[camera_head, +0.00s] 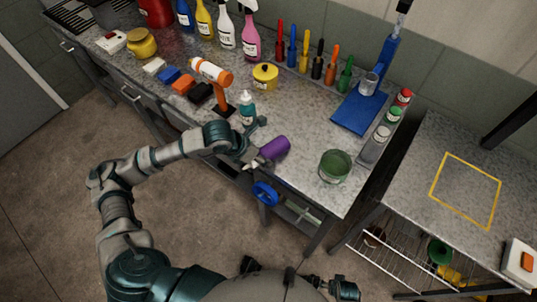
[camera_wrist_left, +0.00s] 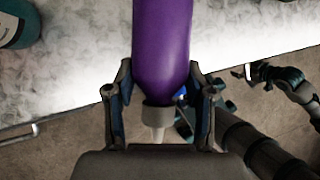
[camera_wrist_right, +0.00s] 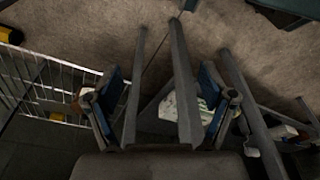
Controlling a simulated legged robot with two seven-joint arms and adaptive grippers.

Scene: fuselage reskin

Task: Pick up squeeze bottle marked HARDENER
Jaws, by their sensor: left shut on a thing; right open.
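A purple squeeze bottle (camera_head: 275,148) lies tilted in my left gripper (camera_head: 258,160), over the front edge of the grey worktop. In the left wrist view the purple bottle (camera_wrist_left: 162,40) points its grey collar and pale nozzle toward my palm. The fingers of my left gripper (camera_wrist_left: 160,95) flank its nozzle end. No lettering on the bottle is readable, so I cannot tell whether it is marked HARDENER. A teal bottle (camera_head: 247,107) stands on the worktop just beyond my left gripper. My right gripper (camera_wrist_right: 160,92) is open and empty, low beside the furniture frame.
A green pot (camera_head: 335,167) stands right of the purple bottle. A yellow tin (camera_head: 265,76), an orange-and-white tool (camera_head: 212,73) and coloured blocks (camera_head: 183,84) stand behind. Spray bottles and screwdrivers line the wall. The side table (camera_head: 465,190) at right has a clear yellow-outlined square.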

